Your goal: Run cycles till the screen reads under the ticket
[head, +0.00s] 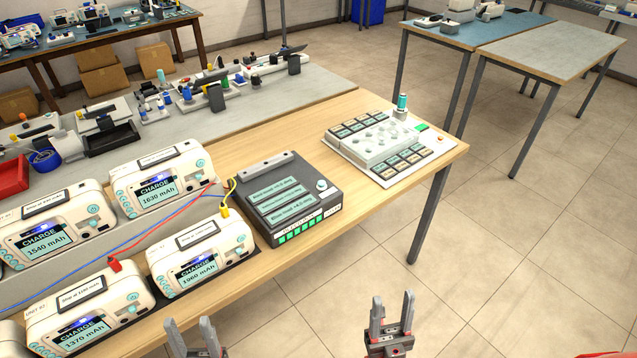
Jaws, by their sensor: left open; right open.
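Several white charger units stand on the wooden bench. Their screens read CHARGE with 1540 mAh (48,242), 1630 mAh (158,192), 1960 mAh (196,275) and 1370 mAh (85,335). Each has a ticket on top; the front one's ticket (82,298) starts "Stop at", its figure too small to read surely. My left gripper (188,325) is open and empty at the bottom edge, partly cut off. My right gripper (392,298) is open and empty, in front of the bench.
Red (165,233) and blue (90,268) cables run across the chargers; a yellow plug (224,211) sits by the 1960 unit. A white panel with keys (378,145) stands at the bench's right end. A grey bench (225,125) with tools lies behind. Floor at right is clear.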

